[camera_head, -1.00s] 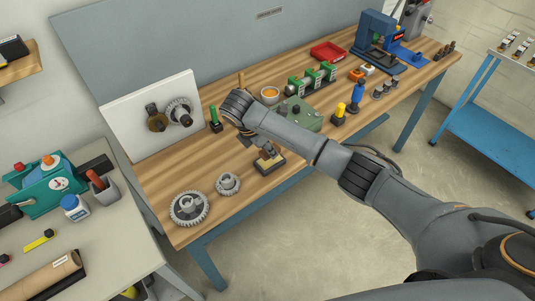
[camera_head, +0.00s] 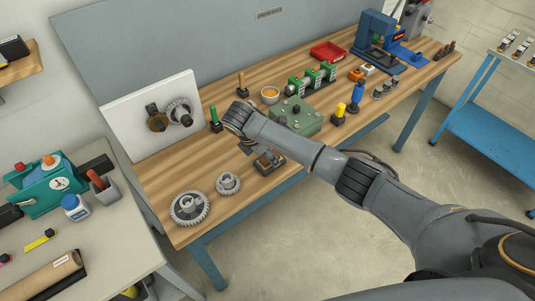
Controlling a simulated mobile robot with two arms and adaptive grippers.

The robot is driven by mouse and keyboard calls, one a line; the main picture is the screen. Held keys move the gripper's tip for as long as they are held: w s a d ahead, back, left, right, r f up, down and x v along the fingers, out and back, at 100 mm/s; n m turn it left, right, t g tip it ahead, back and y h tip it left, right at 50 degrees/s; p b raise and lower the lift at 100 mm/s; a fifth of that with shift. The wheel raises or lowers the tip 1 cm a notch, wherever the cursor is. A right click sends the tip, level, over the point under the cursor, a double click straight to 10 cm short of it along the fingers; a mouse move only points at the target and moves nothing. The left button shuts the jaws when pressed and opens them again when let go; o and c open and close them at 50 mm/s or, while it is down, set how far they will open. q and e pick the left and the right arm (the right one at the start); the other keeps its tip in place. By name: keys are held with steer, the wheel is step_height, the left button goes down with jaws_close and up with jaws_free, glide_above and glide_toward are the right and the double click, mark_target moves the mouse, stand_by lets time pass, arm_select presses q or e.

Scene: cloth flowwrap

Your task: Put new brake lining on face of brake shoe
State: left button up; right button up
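My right gripper (camera_head: 260,151) hangs from the wrist over the front middle of the wooden bench. Its fingers point down at a small dark block with a brownish top (camera_head: 269,162) near the bench's front edge. The fingers overlap the block in this view, so I cannot tell if they touch it or how far they are apart. The block may be the brake shoe or its holder; it is too small to be sure. I cannot make out a separate lining. My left gripper is out of view.
Two gears (camera_head: 189,208) lie at the bench's front left. A white panel (camera_head: 120,112) with mounted gears stands behind. Bare wood lies around the gears.

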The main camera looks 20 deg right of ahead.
steer(key=v, duration=1.2)
steer(key=shift+d+r, duration=0.1)
